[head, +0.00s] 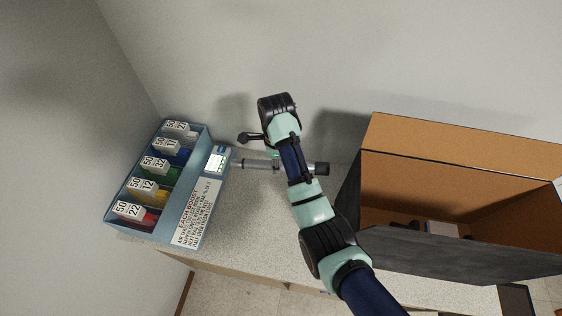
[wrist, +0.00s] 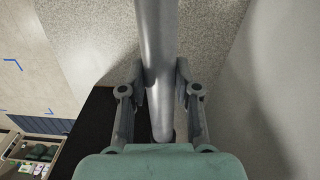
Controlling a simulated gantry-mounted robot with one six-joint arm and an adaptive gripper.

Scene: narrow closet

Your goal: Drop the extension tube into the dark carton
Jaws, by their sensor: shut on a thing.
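The extension tube (head: 258,164) is a grey metal tube with a black end, lying crosswise beneath my arm in the head view. In the wrist view the tube (wrist: 158,50) runs from the top edge down between my fingers. My gripper (wrist: 161,88) is shut on it, with one finger on each side. In the head view my arm hides most of the gripper and the tube's middle. The dark carton (head: 440,254) stands open at the right, with a dark grey front and brown inner walls. The tube is outside it, to its left.
A blue compartment bin (head: 205,190) with numbered cards and coloured contents stands at the left. Dark items and a pale block (head: 441,229) lie inside the carton. The speckled counter (head: 258,232) is bare between bin and carton. Walls close in behind and left.

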